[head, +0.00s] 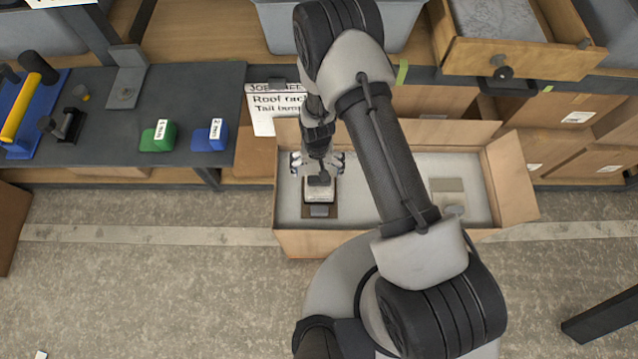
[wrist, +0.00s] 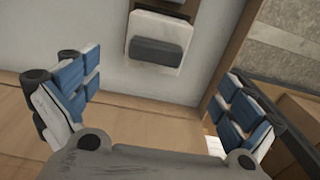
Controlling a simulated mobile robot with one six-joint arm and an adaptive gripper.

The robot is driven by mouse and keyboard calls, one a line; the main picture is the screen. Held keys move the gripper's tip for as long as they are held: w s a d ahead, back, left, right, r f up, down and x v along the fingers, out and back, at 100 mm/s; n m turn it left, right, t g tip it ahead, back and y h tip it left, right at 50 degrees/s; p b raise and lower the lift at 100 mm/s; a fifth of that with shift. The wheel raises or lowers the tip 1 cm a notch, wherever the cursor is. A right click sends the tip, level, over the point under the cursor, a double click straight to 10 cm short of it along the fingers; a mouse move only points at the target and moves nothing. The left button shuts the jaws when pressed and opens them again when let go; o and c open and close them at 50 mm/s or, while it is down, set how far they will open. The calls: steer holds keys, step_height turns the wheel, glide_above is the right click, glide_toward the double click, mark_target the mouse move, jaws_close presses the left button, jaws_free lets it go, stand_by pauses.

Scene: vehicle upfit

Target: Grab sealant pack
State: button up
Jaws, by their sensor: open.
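A pale pack with a dark grey bar (head: 319,196) lies in the left part of an open cardboard box (head: 515,178). A second, beige pack (head: 448,188) lies in the right part of the box. I cannot read a label on either, so I cannot tell which is the sealant pack. My gripper (head: 318,165) is over the left pack, pointing down. In the wrist view its blue-padded fingers (wrist: 155,100) are wide apart with nothing between them.
The box walls stand close around my gripper. A shelf behind holds a grey bin (head: 410,25) and a wooden drawer (head: 515,52). A dark bench (head: 205,95) at left carries a green block (head: 156,137), a blue block (head: 209,136) and tools. The floor in front is mostly clear.

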mark_target(318, 179)
step_height(318, 179, down, 7)
steer(key=shift+w+f+b, duration=0.1)
steer(key=shift+b, duration=0.7)
steer(key=f, duration=0.1)
steer(key=f+b, duration=0.1)
steer(key=f, duration=0.3)
steer(key=shift+d+b, duration=0.25)
steer(key=shift+b, duration=0.1)
steer(key=c, duration=1.4)
